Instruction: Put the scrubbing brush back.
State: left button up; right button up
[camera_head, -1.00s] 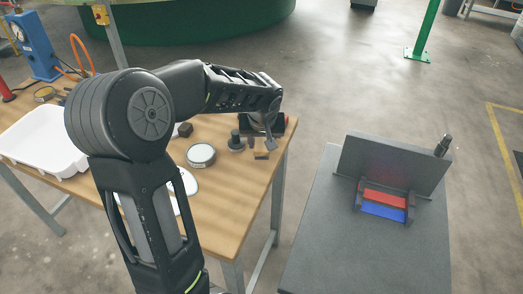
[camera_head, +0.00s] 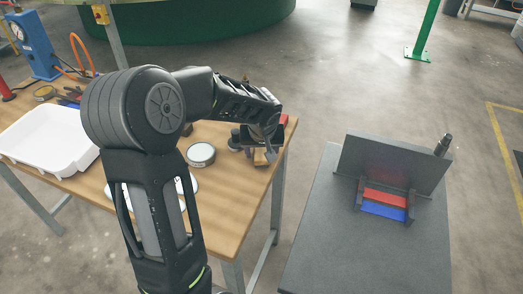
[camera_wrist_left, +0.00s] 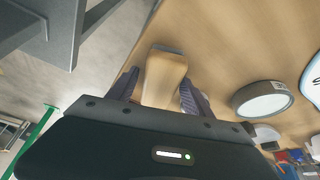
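The scrubbing brush, seen as a tan wooden block (camera_head: 260,158), is at the right end of the wooden table. It also shows in the left wrist view (camera_wrist_left: 162,78), between the fingers of my left gripper (camera_wrist_left: 160,88). The fingers stand apart on either side of the block, and a small gap shows at the left finger. I cannot tell whether the right finger touches it. In the head view my left gripper (camera_head: 258,154) is low over the table and partly hides the brush. The brush's bristles are not visible. My right gripper is not in view.
A round grey-topped tin (camera_head: 201,154) and a dark round object (camera_head: 235,140) stand near the gripper. A white tray (camera_head: 50,140) is at the left of the table (camera_head: 225,215). A grey stand (camera_head: 350,240) with red and blue bars is at the right, across a floor gap.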

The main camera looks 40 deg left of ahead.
pick_arm(q)
jog(key=shift+r, duration=0.1)
jog(key=shift+r, duration=0.2)
jog(key=v, duration=1.1)
jog(key=shift+d+r, duration=0.1)
jog(key=shift+r, duration=0.25)
